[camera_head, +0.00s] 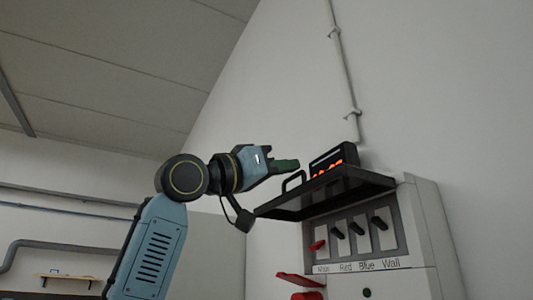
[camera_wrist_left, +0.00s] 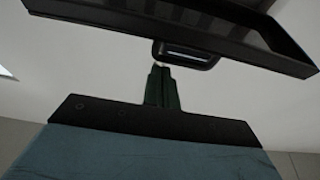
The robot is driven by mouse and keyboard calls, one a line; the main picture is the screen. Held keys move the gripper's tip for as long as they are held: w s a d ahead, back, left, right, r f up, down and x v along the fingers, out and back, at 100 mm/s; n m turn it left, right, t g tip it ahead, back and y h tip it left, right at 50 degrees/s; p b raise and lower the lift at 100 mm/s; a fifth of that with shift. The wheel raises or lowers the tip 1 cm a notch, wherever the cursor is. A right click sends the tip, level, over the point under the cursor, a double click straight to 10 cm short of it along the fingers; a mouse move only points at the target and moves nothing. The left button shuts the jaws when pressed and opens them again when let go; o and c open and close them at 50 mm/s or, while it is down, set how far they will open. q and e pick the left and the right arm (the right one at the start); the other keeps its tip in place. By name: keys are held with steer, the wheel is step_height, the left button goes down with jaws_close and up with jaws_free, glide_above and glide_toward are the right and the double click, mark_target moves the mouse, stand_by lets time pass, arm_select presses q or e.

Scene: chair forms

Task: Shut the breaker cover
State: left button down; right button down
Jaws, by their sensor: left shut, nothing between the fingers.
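The breaker cover (camera_head: 338,193) is a dark flap hinged at the top of the grey breaker box (camera_head: 420,220). It stands open, sticking out roughly level over a row of switches (camera_head: 356,231). Its handle (camera_head: 294,181) rises from the outer left part. My left gripper (camera_head: 297,164), with green fingers, is just above and beside the handle, shut and empty. In the left wrist view the shut fingers (camera_wrist_left: 161,70) point at the handle (camera_wrist_left: 186,55), very near it; I cannot tell whether they touch. The cover (camera_wrist_left: 190,30) spans the top there. My right gripper is not in view.
A black display with orange digits (camera_head: 332,162) stands above the cover. A pipe (camera_head: 345,75) runs up the wall behind. A red part (camera_head: 300,280) juts out below the switches at the box's left. The space left of the box is open.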

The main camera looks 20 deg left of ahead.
arm_select(q)
steer(key=shift+s+a+f, duration=0.1)
steer(key=shift+a+f, duration=0.05)
steer(key=shift+f, duration=0.4)
steer(key=shift+s+a+f, duration=0.1)
steer(key=shift+a+f, duration=0.05)
steer(key=shift+f, duration=0.8)
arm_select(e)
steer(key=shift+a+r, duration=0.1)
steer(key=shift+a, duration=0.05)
arm_select(q)
steer(key=shift+f, duration=0.1)
